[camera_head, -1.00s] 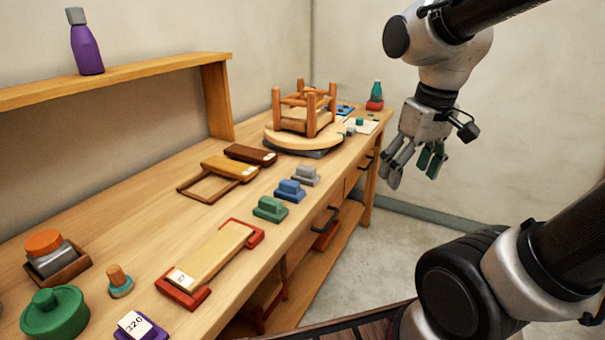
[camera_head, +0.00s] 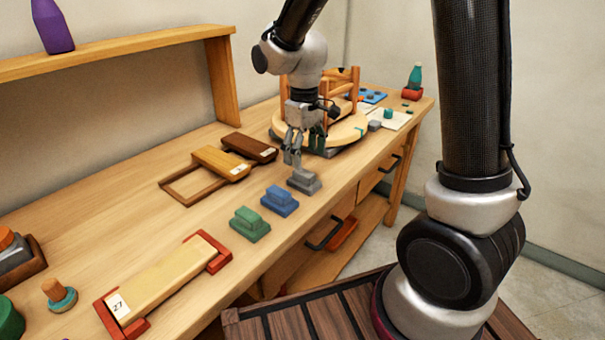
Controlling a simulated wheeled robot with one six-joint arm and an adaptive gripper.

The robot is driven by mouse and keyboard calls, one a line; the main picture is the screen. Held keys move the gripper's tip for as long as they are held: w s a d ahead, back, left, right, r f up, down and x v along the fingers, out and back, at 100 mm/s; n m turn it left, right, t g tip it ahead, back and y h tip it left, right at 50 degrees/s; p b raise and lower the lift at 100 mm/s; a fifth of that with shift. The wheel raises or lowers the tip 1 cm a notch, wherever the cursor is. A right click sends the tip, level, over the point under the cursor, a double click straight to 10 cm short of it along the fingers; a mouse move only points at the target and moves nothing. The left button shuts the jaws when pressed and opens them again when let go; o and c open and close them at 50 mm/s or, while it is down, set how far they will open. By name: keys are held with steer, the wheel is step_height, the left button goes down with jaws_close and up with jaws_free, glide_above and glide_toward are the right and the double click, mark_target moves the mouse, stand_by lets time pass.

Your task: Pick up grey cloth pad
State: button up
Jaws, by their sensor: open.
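The grey pad (camera_head: 304,182), a flat base with a raised block on top, lies on the workbench at the end of a row with a blue pad (camera_head: 280,201) and a green pad (camera_head: 249,224). My gripper (camera_head: 305,156) points down just above the grey pad, with its fingers spread and nothing between them. The fingers overlap the pad's far side in the picture, and I cannot tell whether they touch it.
A round turntable (camera_head: 346,133) with an upturned wooden stool stands close behind my gripper. Wooden blocks with a frame (camera_head: 183,190) lie left. A yellow stone in a red holder (camera_head: 215,250) lies nearer. Bare bench surrounds the pads' left side.

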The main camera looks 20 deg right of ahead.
mark_target(304, 172)
steer(key=shift+w, duration=0.35)
steer(key=shift+a+f, duration=0.1)
steer(key=shift+f, duration=0.2)
step_height(304, 172, down, 7)
steer(key=shift+s+f, duration=0.1)
steer(key=c, duration=1.1)
